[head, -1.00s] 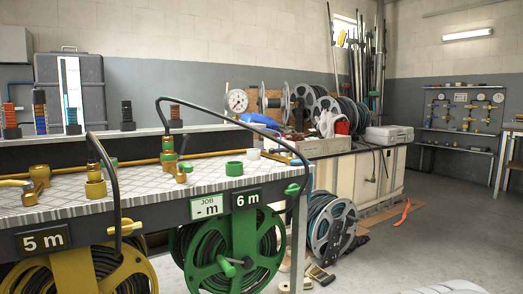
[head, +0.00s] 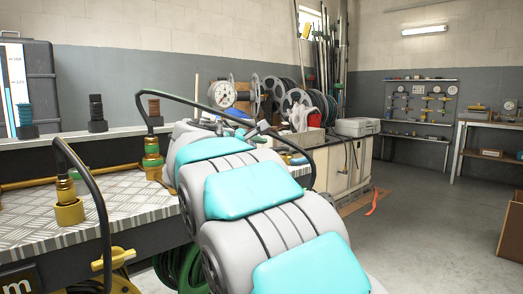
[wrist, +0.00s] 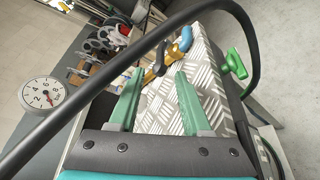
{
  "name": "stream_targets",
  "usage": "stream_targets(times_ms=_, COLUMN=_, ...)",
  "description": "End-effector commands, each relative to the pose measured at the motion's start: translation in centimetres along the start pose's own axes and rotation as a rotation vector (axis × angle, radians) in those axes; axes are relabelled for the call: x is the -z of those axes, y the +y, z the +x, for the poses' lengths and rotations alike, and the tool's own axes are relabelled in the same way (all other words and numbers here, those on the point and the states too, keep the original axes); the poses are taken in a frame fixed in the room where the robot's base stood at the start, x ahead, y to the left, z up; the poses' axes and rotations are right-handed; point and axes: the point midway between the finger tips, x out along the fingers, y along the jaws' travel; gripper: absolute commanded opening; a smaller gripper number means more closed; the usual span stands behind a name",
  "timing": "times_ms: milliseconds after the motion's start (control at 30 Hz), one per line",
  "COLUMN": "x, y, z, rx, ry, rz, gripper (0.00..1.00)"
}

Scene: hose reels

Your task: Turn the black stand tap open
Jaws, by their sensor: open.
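My gripper (wrist: 160,74) shows in the wrist view with two green fingers spread apart and nothing held between them. Just beyond the fingertips stands a brass tap (wrist: 150,76) with a blue lever end (wrist: 185,40) and a dark part beside it. A gap seems to separate it from the fingers. I cannot tell for certain whether this is the black stand tap. In the head view my arm covers the middle of the bench, and the gripper cannot be made out there. A small blue and yellow piece (head: 296,159) shows past the arm.
A thick black hose (wrist: 95,85) arches across the wrist view, close to the gripper. A green handle (wrist: 235,65) hangs at the bench's edge. A round gauge (wrist: 42,95) is at left. Another black hose (head: 92,185) rises at the front left. The floor (head: 430,220) at right is mostly clear.

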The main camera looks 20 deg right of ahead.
Motion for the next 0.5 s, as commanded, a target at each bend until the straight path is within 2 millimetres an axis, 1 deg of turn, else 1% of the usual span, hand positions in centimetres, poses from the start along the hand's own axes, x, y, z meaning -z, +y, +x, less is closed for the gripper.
stream_targets(times_ms=167, x=0.1, y=0.1, z=1.7, rx=-0.002, ry=-0.001, rz=-0.004, gripper=0.48)
stream_targets(times_ms=400, x=0.2, y=-0.1, z=5.5, rx=0.000, ry=0.001, rz=-0.005, gripper=0.48)
stream_targets(times_ms=500, x=0.1, y=0.1, z=6.6, rx=-0.001, ry=0.001, rz=-0.002, gripper=0.48)
